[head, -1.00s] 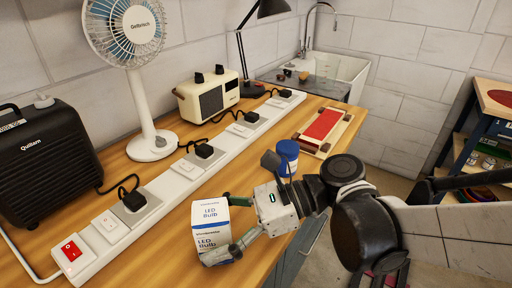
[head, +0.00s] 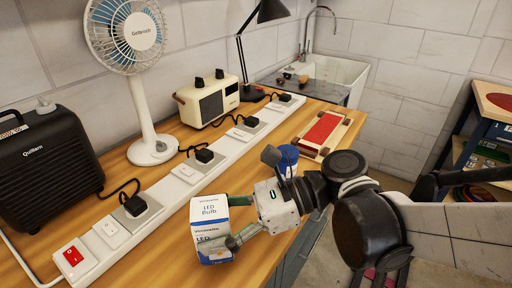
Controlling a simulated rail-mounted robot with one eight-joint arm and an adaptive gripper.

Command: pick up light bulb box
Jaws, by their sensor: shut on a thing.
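The light bulb box (head: 209,219) is white and blue with "LED Bulb" lettering. It is upright at the front of the wooden bench in the head view. My gripper (head: 228,222) is shut on it from the right, with one finger along the far side and one across the near side. The fingers hide part of the box. I cannot tell for sure whether its bottom touches the bench.
A long white power strip (head: 168,185) runs along the bench behind the box. A black heater (head: 45,165), a fan (head: 148,140) and a radio (head: 208,99) stand behind it. A blue canister (head: 287,158) stands close behind my gripper. A red-topped tray (head: 322,131) lies farther right.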

